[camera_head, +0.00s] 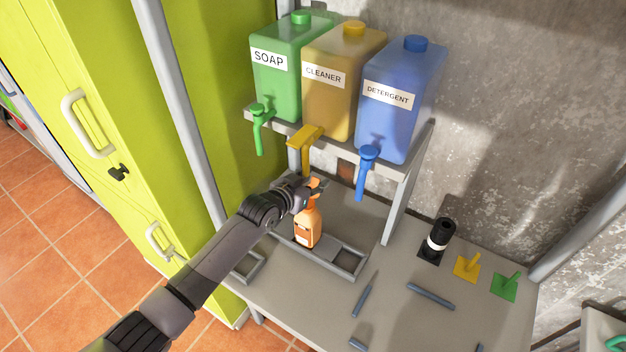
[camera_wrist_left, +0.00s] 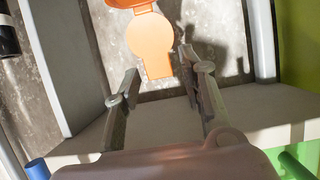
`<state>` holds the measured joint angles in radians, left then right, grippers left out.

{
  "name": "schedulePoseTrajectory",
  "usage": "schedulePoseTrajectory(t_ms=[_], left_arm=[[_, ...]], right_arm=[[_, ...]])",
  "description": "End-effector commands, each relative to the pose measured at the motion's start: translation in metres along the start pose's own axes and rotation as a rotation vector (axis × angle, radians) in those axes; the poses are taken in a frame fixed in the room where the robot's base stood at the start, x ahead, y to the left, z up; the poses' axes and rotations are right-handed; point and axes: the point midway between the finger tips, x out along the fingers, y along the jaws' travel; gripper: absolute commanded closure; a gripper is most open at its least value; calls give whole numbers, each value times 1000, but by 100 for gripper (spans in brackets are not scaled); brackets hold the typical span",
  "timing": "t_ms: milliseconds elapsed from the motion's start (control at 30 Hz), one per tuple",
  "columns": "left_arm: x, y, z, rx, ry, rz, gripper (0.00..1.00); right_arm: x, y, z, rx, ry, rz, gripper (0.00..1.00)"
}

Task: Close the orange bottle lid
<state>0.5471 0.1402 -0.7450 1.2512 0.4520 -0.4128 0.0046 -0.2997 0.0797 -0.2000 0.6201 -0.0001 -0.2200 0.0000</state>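The orange bottle (camera_head: 307,230) stands upright on the grey bench in the head view, in a low grey frame. Its orange lid (camera_head: 315,184) shows at the top, partly hidden by my left gripper. In the left wrist view the lid (camera_wrist_left: 150,40) is a round orange disc with a short tab, with another orange part at the top edge. My left gripper (camera_head: 308,192) is at the bottle's top. In the left wrist view its two fingers (camera_wrist_left: 160,75) are spread apart, with nothing clamped between them; contact with the lid cannot be told. My right gripper is in neither view.
Green soap (camera_head: 284,85), yellow cleaner (camera_head: 335,105) and blue detergent (camera_head: 392,125) containers stand on a shelf above, their taps hanging near the bottle. A lime-green cabinet (camera_head: 120,130) stands left.

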Motion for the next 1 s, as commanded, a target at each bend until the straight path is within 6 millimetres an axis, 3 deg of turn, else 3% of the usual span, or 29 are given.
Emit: schedulePoseTrajectory(t_ms=[500, 767, 1000], left_arm=[[0, 0, 0, 0, -1, 0, 99], [0, 0, 2, -1, 4, 0, 100], [-3, -1, 9, -1, 78, -1, 100]], right_arm=[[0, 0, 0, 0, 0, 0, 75], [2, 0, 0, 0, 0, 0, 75], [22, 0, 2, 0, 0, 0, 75]])
